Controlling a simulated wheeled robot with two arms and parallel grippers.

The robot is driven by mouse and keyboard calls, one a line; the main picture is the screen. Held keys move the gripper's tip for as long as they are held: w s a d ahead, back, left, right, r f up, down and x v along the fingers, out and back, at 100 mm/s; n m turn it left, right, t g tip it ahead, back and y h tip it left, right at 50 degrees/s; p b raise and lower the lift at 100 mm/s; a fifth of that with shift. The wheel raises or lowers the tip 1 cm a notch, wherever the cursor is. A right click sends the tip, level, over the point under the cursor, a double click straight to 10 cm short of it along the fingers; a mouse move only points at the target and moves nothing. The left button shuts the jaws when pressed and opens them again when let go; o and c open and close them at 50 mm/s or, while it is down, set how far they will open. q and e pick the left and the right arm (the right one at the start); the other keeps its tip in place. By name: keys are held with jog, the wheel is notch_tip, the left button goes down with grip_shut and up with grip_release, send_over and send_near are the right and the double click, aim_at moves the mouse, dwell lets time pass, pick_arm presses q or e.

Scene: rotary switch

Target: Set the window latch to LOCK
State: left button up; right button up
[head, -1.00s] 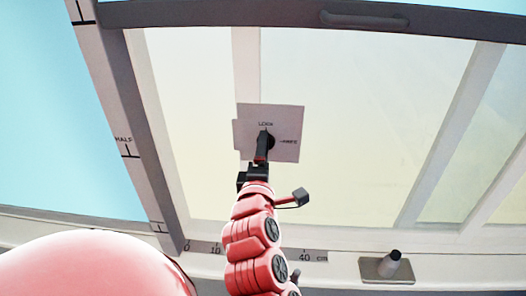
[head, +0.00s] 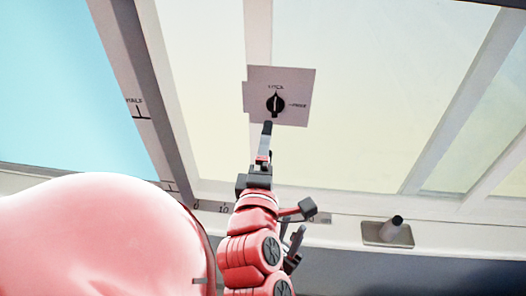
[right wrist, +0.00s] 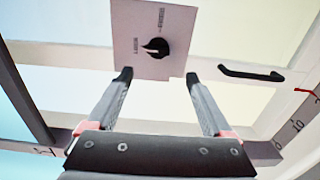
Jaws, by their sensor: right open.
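The window latch is a black round knob (head: 275,104) on a pale square plate (head: 298,84) fixed to the window. A label that reads like LOCK is above it and a second, blurred label is at its right. The knob's grip stands upright, its pointed end up toward LOCK. In the right wrist view, the knob (right wrist: 155,47) sits beyond the fingertips, its pale mark toward the left label. My right gripper (head: 267,126) is just below the knob in the head view, apart from it. It is open and empty, with both fingers (right wrist: 157,76) spread. My left gripper is out of view.
A dark handle (right wrist: 251,73) is on the frame in the right wrist view. A small grey plate with a dark-topped peg (head: 388,235) is on the sill at the right. A ruler strip runs along the sill. The glass around the plate is clear.

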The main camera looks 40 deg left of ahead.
jog(key=p+v, duration=0.7)
jog(key=p, duration=0.1)
jog(key=shift+s+p, duration=0.2)
jog(key=shift+p, duration=0.15)
jog(key=shift+d+r, duration=0.15)
